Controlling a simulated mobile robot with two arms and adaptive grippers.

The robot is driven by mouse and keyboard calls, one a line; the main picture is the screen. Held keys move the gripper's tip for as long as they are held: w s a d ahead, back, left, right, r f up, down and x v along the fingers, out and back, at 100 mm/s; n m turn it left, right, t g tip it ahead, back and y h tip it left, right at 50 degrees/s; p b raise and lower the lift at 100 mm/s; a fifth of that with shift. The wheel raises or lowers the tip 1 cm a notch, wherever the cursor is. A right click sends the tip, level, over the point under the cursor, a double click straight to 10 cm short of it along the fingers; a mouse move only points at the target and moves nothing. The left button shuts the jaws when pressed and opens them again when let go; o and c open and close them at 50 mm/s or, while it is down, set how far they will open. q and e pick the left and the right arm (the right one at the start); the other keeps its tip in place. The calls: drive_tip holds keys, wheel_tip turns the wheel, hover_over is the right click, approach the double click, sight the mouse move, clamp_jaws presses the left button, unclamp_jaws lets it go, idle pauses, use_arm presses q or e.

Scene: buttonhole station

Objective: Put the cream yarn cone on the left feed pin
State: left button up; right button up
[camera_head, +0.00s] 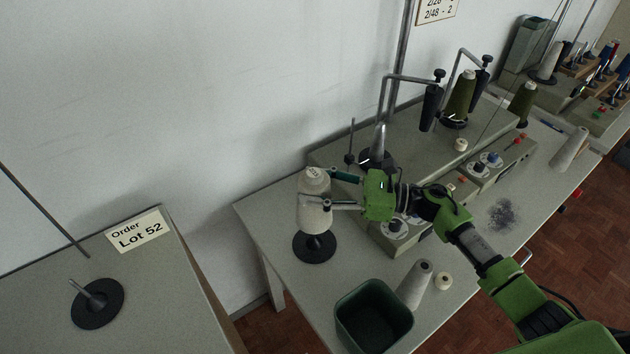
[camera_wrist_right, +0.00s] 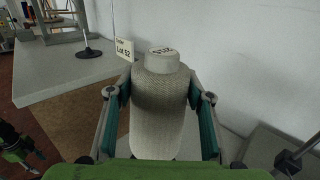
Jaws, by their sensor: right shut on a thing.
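The cream yarn cone (camera_head: 315,214) is held upright between the fingers of my right gripper (camera_head: 328,189), which is shut on it. In the right wrist view the cone (camera_wrist_right: 158,112) fills the middle between both fingers of the gripper (camera_wrist_right: 159,95), and its pale top carries small dark print. Directly below the cone is a round black base (camera_head: 314,253). A dark piece shows between cone and base; I cannot tell whether the cone rests on it. A feed pin with a black disc (camera_head: 376,160) stands bare on the machine behind my right gripper. My left gripper is not in view.
A dark green bin (camera_head: 374,345), a pale cone (camera_head: 414,284) and a small spool (camera_head: 443,281) are near the table's front edge. Olive cones (camera_head: 460,92) stand on the machine. The Lot 52 table (camera_head: 150,285) at left has an empty pin on a black disc (camera_head: 97,304).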

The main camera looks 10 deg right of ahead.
drive_tip(key=shift+f+b, duration=0.85)
drive_tip(key=shift+f, duration=0.9)
drive_tip(key=shift+f+b, duration=0.65)
drive_tip(key=shift+f, duration=0.1)
drive_tip(key=shift+f+b, duration=1.8)
drive_tip(key=shift+b, duration=0.45)
drive_tip(key=shift+f+b, duration=0.5)
drive_tip(key=shift+b, duration=0.1)
drive_tip(key=o, duration=1.7)
drive_tip(key=v, duration=1.2)
